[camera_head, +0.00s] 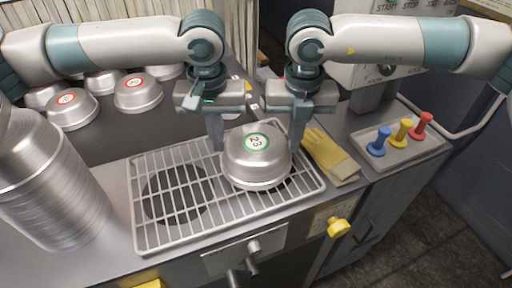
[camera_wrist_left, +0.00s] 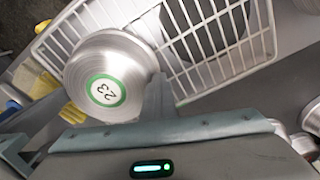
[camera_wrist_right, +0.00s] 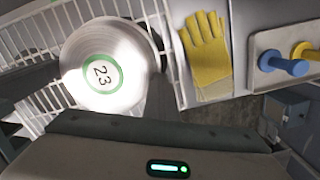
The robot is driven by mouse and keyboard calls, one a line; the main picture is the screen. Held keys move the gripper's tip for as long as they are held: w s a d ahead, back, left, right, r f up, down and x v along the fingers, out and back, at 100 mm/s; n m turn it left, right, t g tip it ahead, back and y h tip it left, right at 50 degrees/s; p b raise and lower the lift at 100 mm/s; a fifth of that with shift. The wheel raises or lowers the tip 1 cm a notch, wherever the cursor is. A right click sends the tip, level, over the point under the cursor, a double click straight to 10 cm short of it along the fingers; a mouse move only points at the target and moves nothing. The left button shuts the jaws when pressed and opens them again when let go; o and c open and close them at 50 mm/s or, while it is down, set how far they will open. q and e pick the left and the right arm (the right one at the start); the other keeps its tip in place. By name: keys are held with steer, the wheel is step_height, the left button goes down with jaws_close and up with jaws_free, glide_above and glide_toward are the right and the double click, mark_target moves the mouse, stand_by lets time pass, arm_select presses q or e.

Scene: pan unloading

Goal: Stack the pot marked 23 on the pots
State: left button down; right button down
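The silver pot marked 23 (camera_head: 265,172), with a green ring label on top, sits upside down on the right part of the wire rack (camera_head: 137,215). It also shows in the left wrist view (camera_wrist_left: 135,62) and the right wrist view (camera_wrist_right: 132,50). My left gripper (camera_head: 216,148) is at its left side and my right gripper (camera_head: 297,148) at its right side. Each gripper's fingers look shut together. They are close against the pot's wall; whether they touch is unclear. A tall stack of nested silver pots (camera_head: 50,190) stands at the left, its top partly cut off.
Several pots with red labels (camera_head: 138,95) stand at the back left. A yellow glove (camera_head: 330,157) lies right of the rack. A grey tray (camera_head: 402,155) with blue, yellow and red pegs is farther right. The rack's left part is bare.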

arm_select(q)
steer(key=shift+d+r, duration=0.2)
steer(key=shift+d, duration=0.1)
arm_select(e)
steer(key=shift+a+r, duration=0.2)
steer(key=shift+a, duration=0.1)
